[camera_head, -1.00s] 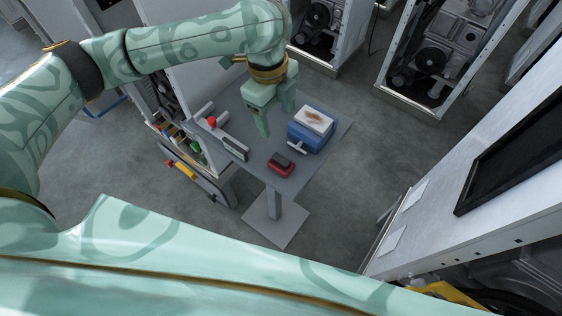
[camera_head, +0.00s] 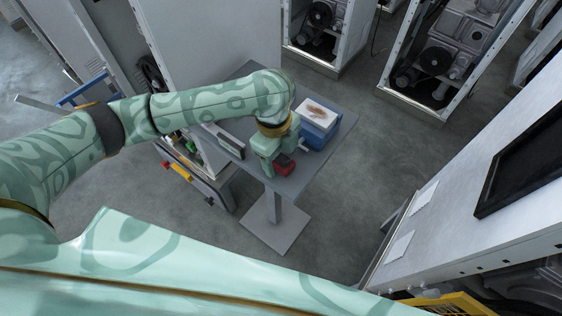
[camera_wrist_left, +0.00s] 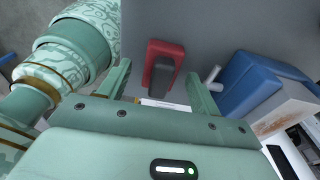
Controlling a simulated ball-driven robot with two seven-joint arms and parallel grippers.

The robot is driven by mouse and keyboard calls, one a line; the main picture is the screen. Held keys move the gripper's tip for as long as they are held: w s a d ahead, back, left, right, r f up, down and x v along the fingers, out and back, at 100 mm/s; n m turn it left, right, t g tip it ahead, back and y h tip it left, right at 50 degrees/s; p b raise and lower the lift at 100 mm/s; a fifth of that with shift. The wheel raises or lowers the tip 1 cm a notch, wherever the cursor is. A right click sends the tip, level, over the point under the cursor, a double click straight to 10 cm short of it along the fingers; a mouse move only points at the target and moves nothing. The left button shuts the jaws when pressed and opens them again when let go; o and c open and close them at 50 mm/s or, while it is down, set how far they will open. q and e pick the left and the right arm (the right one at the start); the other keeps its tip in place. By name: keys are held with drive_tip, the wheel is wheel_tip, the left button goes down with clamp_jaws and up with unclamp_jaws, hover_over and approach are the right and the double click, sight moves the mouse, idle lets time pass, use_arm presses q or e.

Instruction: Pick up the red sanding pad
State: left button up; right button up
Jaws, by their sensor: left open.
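The red sanding pad (camera_head: 285,169), with a dark grip on top, lies on the grey table (camera_head: 314,178). In the left wrist view the pad (camera_wrist_left: 153,66) shows between and beyond the fingers, red around the dark grip. My left gripper (camera_head: 281,168) is low over the table at the pad and partly covers it in the head view. In the left wrist view the left gripper (camera_wrist_left: 160,82) is open, one finger to each side of the pad. I cannot tell whether the fingers touch it. My right gripper is not in view.
A blue box (camera_head: 318,129) with a stained white top stands just beside the gripper on the table, a pale handle on its side. A grey upright plate (camera_head: 231,146) stands at the table's left. White machine cabinets surround the table.

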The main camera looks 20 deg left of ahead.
sight(282, 156)
use_arm(q)
drive_tip(key=shift+f, duration=0.2)
drive_tip(key=c, duration=1.1)
drive_tip(key=shift+r+p, duration=0.3)
drive_tip(key=shift+r, duration=0.2)
wheel_tip(282, 156, up, 3)
drive_tip(key=shift+f+p, duration=0.1)
drive_tip(key=shift+p, duration=0.6)
drive_tip(key=s+a+r+p, duration=0.1)
drive_tip(key=s+r, duration=0.2)
drive_tip(key=s, duration=0.1)
drive_tip(key=s+a+r+p, duration=0.2)
drive_tip(key=s+r, duration=0.1)
drive_tip(key=s, duration=0.1)
drive_tip(key=s+a+r+p, duration=0.1)
drive_tip(key=s+r+p, duration=0.1)
drive_tip(key=s, duration=0.3)
drive_tip(key=shift+s+a+r, duration=0.1)
drive_tip(key=shift+a+r, duration=0.25)
drive_tip(key=shift+r, duration=0.25)
